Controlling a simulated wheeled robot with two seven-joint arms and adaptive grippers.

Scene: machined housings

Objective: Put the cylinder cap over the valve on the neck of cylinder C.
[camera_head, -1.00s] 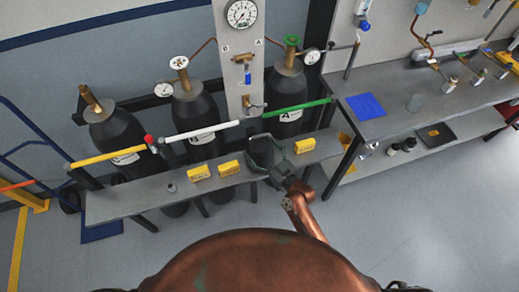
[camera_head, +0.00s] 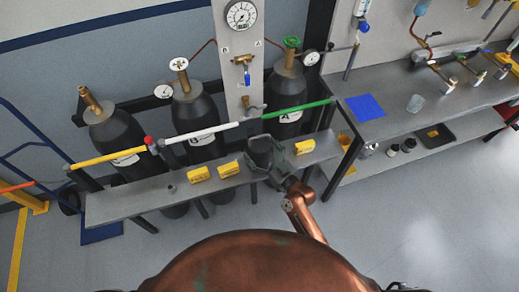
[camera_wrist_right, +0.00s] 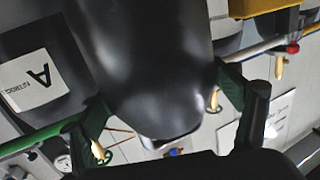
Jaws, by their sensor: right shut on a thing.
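The dark cylinder cap (camera_head: 261,147) is held in my right gripper (camera_head: 264,160), above the front shelf and in front of cylinder A (camera_head: 287,124). In the right wrist view the cap (camera_wrist_right: 150,60) fills the middle, with the dark fingers of my right gripper (camera_wrist_right: 170,115) on either side. Cylinder C (camera_head: 118,129) stands at the far left, black and upright, with a bare brass valve (camera_head: 91,100) on its neck. The cap is well to the right of it. Cylinder A's label also shows in the right wrist view (camera_wrist_right: 35,82). My left gripper is out of view.
Cylinder B (camera_head: 194,112) stands between, with a valve and gauge. Yellow (camera_head: 107,157), white (camera_head: 201,132) and green (camera_head: 297,109) bars cross the cylinders' fronts. Yellow blocks sit on the shelf (camera_head: 145,205). A workbench (camera_head: 390,119) stands at the right.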

